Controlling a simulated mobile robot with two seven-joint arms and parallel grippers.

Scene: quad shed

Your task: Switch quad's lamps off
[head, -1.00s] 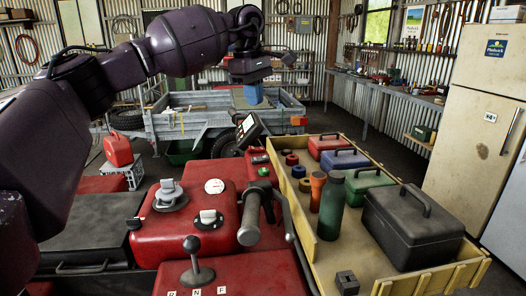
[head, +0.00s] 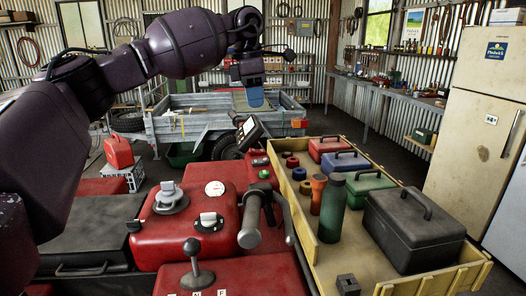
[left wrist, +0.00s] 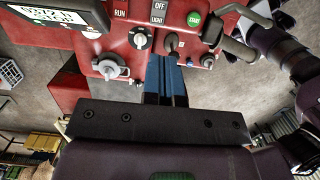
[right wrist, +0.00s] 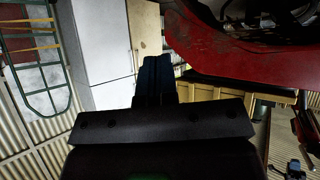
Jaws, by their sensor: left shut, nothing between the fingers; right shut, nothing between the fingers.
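The quad's red body (head: 185,240) fills the front of the head view. The left wrist view shows its red control panel (left wrist: 88,38) with RUN, OFF and LIGHT labels (left wrist: 158,13). A round switch (left wrist: 141,38) sits below and between RUN and OFF. A small dark lever (left wrist: 172,44) stands right of the LIGHT label; I cannot tell its setting. The green START button (left wrist: 194,19) is further right. My left gripper (head: 257,99) is shut and empty; its blue fingertips (left wrist: 165,60) appear just below the lever, contact unclear. My right gripper (right wrist: 154,62) is shut, empty, away from the panel.
A handlebar grip (head: 250,222) and cables rise near the panel. A wooden tray (head: 385,258) with a green bottle (head: 332,208) and toolboxes stands right. A trailer (head: 180,127) is behind. In the right wrist view, red bodywork (right wrist: 215,62) is close on the right.

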